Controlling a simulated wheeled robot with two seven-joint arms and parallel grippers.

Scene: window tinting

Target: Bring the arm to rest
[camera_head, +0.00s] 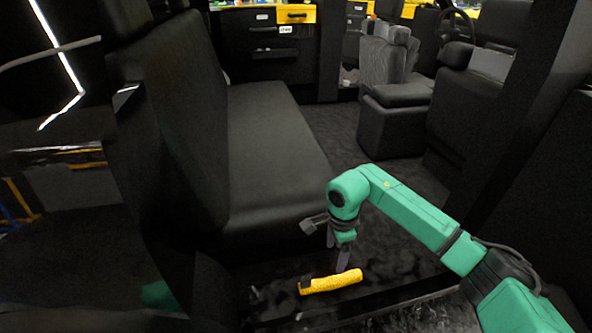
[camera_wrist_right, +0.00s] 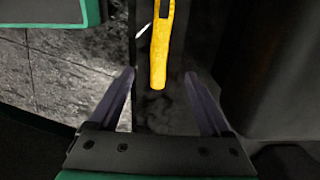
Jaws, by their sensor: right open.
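My right arm is green and comes in from the right in the head view. Its right gripper (camera_head: 341,258) points down over the car's sill, close to a yellow tool (camera_head: 332,283) with a dark end. In the right wrist view the gripper (camera_wrist_right: 160,88) is open, with its two dark fingers apart and nothing between them. The yellow tool (camera_wrist_right: 160,50) lies on a dark surface beyond the fingertips there, apart from both fingers. A small green part at the lower left of the head view may be mine. My left gripper is not seen.
A dark bench seat (camera_head: 268,140) stands left of my right arm. A grey seat (camera_head: 383,60) and dark front seats are farther back. A dark pillar (camera_head: 535,95) rises at the right. The dark floor (camera_head: 340,125) between the seats looks clear.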

